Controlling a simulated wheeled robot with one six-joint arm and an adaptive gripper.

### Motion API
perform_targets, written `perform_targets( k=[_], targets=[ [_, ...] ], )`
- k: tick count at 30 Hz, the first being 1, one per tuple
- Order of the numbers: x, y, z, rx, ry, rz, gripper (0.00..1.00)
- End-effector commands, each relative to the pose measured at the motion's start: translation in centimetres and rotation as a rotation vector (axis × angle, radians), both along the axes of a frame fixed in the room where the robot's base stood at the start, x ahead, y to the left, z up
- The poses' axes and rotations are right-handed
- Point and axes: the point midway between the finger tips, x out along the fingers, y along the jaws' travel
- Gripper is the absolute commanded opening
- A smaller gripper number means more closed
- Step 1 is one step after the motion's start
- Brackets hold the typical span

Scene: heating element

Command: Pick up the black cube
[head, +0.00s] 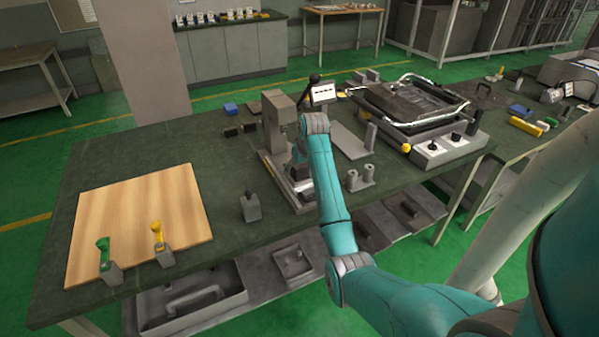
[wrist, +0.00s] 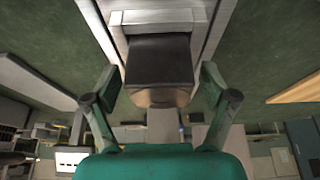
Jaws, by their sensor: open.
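The black cube (wrist: 160,58) shows in the wrist view as a dark block with a copper-coloured rounded part at its lower end. It sits at a grey metal fixture (wrist: 152,17). My gripper (wrist: 161,78) is open, with one finger on each side of the block and visible gaps between. In the head view, a dark block (head: 299,172) shows at the grey press-like stand (head: 277,122), partly hidden by my arm. My gripper is mostly hidden there behind my teal arm.
The dark green workbench (head: 205,143) carries a wooden board (head: 135,220) with green and yellow handled tools at left. A small grey block (head: 250,207) stands nearer the front. Two grey cylinders (head: 360,179) and a chrome-railed machine (head: 418,110) stand to the right.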

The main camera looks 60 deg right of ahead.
Motion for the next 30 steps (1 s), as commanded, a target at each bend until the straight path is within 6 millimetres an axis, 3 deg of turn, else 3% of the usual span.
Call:
perform_targets(
  k=[3,13,23,30],
  targets=[
    [0.0,0.0,0.0,0.000,0.000,0.000,0.84],
    [0.0,0.0,0.0,0.000,0.000,0.000,0.02],
    [0.0,0.0,0.7,-0.002,-0.003,0.000,0.00],
    [0.1,-0.1,4.5,-0.004,-0.004,0.001,0.00]
  ],
)
